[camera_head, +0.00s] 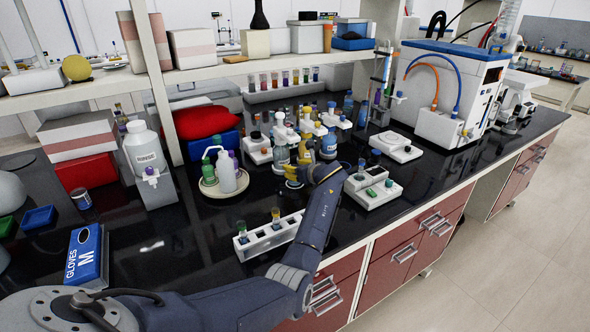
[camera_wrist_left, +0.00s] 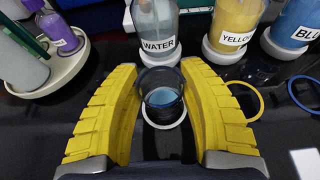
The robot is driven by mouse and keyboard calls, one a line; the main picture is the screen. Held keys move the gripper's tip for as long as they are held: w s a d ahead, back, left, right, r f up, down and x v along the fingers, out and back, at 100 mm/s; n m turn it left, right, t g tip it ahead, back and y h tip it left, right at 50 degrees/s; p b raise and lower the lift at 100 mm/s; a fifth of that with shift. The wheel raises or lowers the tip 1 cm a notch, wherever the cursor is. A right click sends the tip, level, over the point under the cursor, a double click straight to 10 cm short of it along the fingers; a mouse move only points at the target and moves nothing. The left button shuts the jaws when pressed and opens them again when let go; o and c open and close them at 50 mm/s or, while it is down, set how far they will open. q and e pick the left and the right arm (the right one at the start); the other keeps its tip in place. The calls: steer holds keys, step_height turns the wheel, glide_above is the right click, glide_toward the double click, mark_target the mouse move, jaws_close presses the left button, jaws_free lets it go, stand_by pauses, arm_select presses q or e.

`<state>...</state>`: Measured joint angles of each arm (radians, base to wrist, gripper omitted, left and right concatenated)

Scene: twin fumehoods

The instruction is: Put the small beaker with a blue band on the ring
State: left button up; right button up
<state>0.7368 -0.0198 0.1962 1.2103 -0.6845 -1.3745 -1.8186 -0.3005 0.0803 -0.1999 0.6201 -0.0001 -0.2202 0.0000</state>
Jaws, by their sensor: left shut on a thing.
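My left gripper (camera_wrist_left: 162,100) has yellow fingers on either side of a small clear beaker (camera_wrist_left: 162,84) and is shut on it. The beaker looks roughly upright, with a dark rim and blue low inside. A white ring (camera_wrist_left: 164,125) shows around and below its base in the left wrist view; I cannot tell whether the beaker touches it. A yellow ring (camera_wrist_left: 260,101) and a partly cut-off blue ring (camera_wrist_left: 293,97) lie to the right. In the head view my left gripper (camera_head: 296,175) is among the bottles, and the beaker is not clearly visible.
Bottles labelled WATER (camera_wrist_left: 156,28), YELLOW (camera_wrist_left: 234,25) and BLUE (camera_wrist_left: 295,25) stand close behind the rings. A round tray with wash bottles (camera_head: 208,190) is to the left. A white tube rack (camera_head: 270,237) and a white device (camera_head: 372,190) stand nearby.

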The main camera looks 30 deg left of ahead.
arm_select(q)
steer(key=shift+f, duration=0.1)
steer(key=o, duration=1.2)
steer(key=v, duration=1.2)
